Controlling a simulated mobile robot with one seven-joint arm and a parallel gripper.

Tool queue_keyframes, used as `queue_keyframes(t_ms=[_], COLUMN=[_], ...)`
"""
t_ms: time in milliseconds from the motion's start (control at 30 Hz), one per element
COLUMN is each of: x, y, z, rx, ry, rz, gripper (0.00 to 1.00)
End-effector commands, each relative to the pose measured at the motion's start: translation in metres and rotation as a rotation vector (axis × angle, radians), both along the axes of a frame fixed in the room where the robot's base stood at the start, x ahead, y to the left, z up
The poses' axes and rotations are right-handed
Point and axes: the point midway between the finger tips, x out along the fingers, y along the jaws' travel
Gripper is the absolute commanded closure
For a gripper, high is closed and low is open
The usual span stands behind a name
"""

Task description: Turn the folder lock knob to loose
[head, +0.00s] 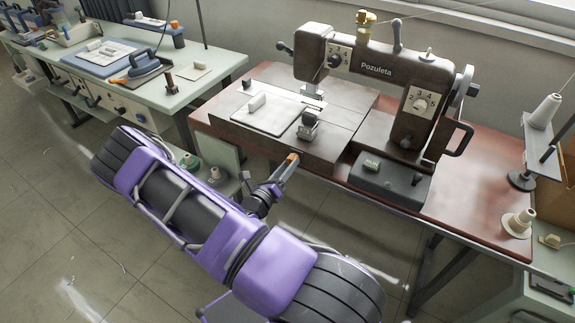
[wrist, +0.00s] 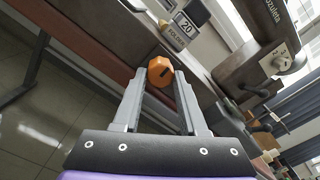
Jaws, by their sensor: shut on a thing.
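The orange folder lock knob (wrist: 160,71) sits at the front edge of the sewing machine's bed, between the tips of my gripper (wrist: 160,80) in the wrist view. A dark slot or mark shows on its face. My gripper's two grey fingers are shut on the knob from either side. In the head view my gripper (head: 284,172) reaches the bed's front edge, and the orange knob (head: 292,157) shows at its tip. A block labelled "FOLDER" with a "20" plate (wrist: 183,27) stands just beyond the knob. I cannot tell the knob's lock setting.
The dark Pozuleta sewing machine (head: 375,68) stands on a red-brown table (head: 475,215). A grey box (head: 392,182) lies right of the bed. Another workbench (head: 205,82) is at the left. The tiled floor in front is open.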

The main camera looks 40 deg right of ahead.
Motion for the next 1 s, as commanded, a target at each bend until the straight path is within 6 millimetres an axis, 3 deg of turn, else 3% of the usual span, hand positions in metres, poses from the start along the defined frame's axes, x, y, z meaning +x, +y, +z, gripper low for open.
queue_keyframes(t_ms=[600,1000], x=[-0.0001,-0.0007], y=[0.0006,0.0001], z=[0.0004,0.0007], rx=[-0.207,-0.271], ry=[0.499,0.655], rz=[0.001,0.000], gripper=[1.00,1.00])
